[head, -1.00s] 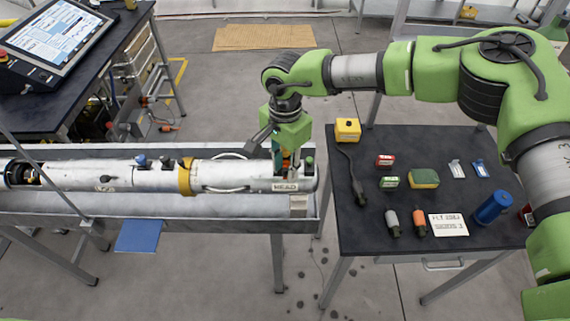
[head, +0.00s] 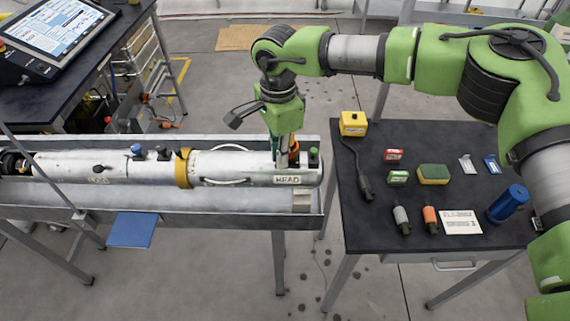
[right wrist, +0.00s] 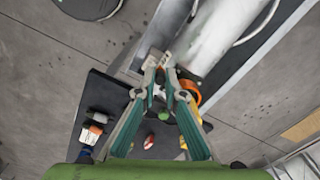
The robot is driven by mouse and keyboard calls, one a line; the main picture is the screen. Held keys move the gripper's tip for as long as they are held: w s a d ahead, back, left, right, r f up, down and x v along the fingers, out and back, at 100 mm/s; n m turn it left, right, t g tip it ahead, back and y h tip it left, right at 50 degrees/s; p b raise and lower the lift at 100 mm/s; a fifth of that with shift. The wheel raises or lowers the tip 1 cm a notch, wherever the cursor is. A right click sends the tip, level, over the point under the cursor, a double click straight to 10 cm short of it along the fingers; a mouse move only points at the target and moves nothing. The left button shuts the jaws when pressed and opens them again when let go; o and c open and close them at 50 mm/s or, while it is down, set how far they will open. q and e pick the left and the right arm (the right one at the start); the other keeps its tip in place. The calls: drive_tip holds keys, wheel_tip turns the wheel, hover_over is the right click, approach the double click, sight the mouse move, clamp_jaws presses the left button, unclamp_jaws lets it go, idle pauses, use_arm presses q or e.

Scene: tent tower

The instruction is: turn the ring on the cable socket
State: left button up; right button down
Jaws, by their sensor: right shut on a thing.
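The white cylinder (head: 235,165) marked HEAD lies along a metal trough. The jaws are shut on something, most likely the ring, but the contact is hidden. My left gripper is out of view.
A dark table (head: 400,165) on the right bears a yellow box (head: 353,123) with a cable, a sponge (head: 433,174), small plugs, and a blue cylinder (head: 508,203). Blue and dark fittings stand farther left on the cylinder. A monitor (head: 50,35) stands at upper left.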

drive_tip(key=a+m+b, duration=0.1)
drive_tip(key=m+b, duration=0.1)
drive_tip(key=w+a+m+b, duration=0.1)
drive_tip(key=m+b, duration=0.1)
drive_tip(key=m, duration=0.1)
drive_tip(key=w+a+m+b, duration=0.1)
drive_tip(key=m+b, duration=0.1)
drive_tip(key=shift+w+a+f, duration=0.1)
drive_tip(key=shift+w, duration=0.1)
drive_tip(key=m, duration=0.1)
drive_tip(key=w+m, duration=0.1)
drive_tip(key=m, duration=0.1)
drive_tip(key=shift+w+a+b, duration=0.1)
drive_tip(key=shift+a+b, duration=0.25)
drive_tip(key=shift+w+a+m, duration=0.1)
drive_tip(key=shift+w+m, duration=0.5)
drive_tip(key=shift+m, duration=0.5)
drive_tip(key=shift+w+a+m, duration=0.1)
drive_tip(key=shift+w+m, duration=0.45)
drive_tip(key=shift+m, duration=0.55)
drive_tip(key=shift+r, duration=0.2)
drive_tip(key=c, duration=2.1)
unclamp_jaws()
wheel_tip(320, 180, up, 12)
